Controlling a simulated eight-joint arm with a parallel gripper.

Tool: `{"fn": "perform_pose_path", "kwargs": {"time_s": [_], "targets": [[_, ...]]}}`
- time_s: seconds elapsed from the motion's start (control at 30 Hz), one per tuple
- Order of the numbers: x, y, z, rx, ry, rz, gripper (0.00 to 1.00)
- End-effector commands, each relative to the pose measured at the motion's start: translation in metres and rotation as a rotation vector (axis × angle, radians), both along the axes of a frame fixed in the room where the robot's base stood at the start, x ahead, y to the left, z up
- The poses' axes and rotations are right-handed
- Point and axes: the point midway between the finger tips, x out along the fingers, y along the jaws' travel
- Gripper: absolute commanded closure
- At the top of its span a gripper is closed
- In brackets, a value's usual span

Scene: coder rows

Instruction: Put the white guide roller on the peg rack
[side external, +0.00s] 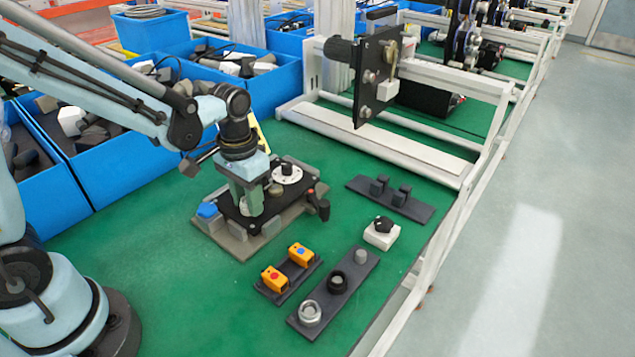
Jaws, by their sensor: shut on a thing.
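My gripper (249,207) points down over the left part of a black plate fixture (289,205). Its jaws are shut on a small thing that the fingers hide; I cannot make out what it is. A white round disc with a black hub (287,172) sits on the same plate, to the right of and behind my gripper. I cannot tell whether this is the guide roller. A long dark rack (322,306) lies at the front right, apart from my gripper. It bears a silver ring, a black ring and a grey cylinder; any pegs inside them are hard to see.
Two orange blocks on a dark base (276,293) lie left of the rack. A white box with a black knob (382,233) and a dark strip with two black clips (410,207) lie to the right. A white-framed machine (390,140) and blue bins (90,178) stand behind. Green table is clear between.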

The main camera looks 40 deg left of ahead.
Motion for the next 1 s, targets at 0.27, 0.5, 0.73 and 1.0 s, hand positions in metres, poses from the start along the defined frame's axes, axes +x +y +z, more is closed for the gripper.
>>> {"fn": "perform_pose_path", "kwargs": {"time_s": [0.27,0.5,0.73,1.0], "targets": [[0.000,0.000,0.014,0.000,0.000,0.000,1.00],[0.000,0.000,0.027,0.000,0.000,0.000,1.00],[0.000,0.000,0.039,0.000,0.000,0.000,1.00],[0.000,0.000,0.044,0.000,0.000,0.000,1.00]]}}
